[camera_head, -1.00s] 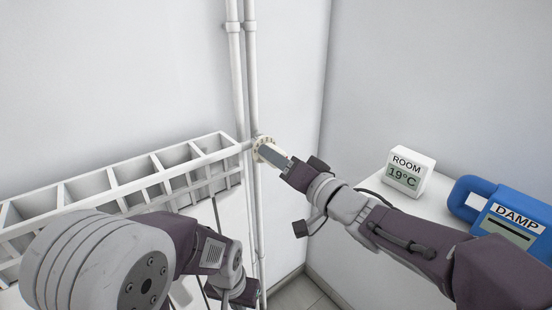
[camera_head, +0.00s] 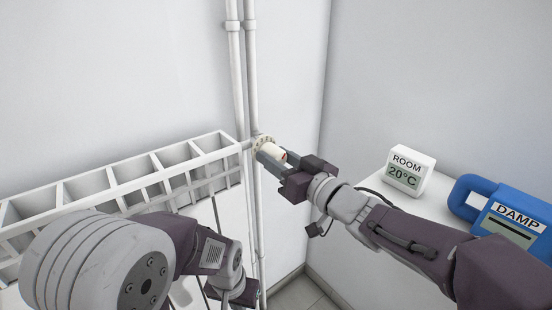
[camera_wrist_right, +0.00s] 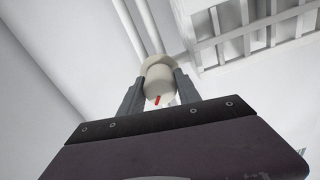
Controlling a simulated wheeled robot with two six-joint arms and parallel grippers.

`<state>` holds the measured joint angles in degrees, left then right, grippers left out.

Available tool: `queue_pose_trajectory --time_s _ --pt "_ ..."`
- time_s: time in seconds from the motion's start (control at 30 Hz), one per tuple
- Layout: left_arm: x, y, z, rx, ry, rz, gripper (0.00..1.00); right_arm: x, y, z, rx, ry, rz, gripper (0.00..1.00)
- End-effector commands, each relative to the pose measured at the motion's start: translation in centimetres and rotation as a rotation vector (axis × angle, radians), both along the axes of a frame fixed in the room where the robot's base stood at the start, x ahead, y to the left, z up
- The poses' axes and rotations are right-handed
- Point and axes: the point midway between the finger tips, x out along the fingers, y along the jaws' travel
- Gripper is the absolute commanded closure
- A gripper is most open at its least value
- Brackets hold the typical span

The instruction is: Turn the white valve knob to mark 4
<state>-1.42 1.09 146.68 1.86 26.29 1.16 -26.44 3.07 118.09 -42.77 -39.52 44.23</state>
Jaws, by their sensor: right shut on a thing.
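The white valve knob (camera_head: 274,150) sits on a fitting at the pipe by the right end of the radiator. A pale dial collar (camera_head: 262,140) lies behind it; its marks are too small to read. In the right wrist view the knob (camera_wrist_right: 158,78) shows a red pointer line on its front end. My right gripper (camera_head: 270,156) is shut on the knob, with one finger on each side in the wrist view (camera_wrist_right: 158,88). My left arm is folded low in front of the radiator; its gripper (camera_head: 242,294) is small and partly hidden, so its jaws cannot be judged.
The white radiator (camera_head: 130,200) runs along the left wall, with vertical pipes (camera_head: 252,75) beside it. At right, a white surface (camera_head: 365,225) holds a room display (camera_head: 409,170) reading 20°C and a blue DAMP meter (camera_head: 510,222).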

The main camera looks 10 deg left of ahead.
Motion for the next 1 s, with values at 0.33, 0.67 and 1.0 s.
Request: queue_pose_trajectory --time_s 0.33,0.67,1.0 --pt "0.0 0.0 -1.0 0.0 0.0 0.0 1.0 0.0 0.0 -0.2 -0.202 -0.257 0.0 1.0" --pt "0.0 0.0 -2.2 0.0 0.0 0.0 1.0 0.0 0.0 -0.3 -0.396 -0.504 0.0 1.0" --pt "0.0 0.0 -3.6 0.0 0.0 0.0 1.0 0.1 -0.1 -0.3 -0.594 -0.759 0.001 1.0"
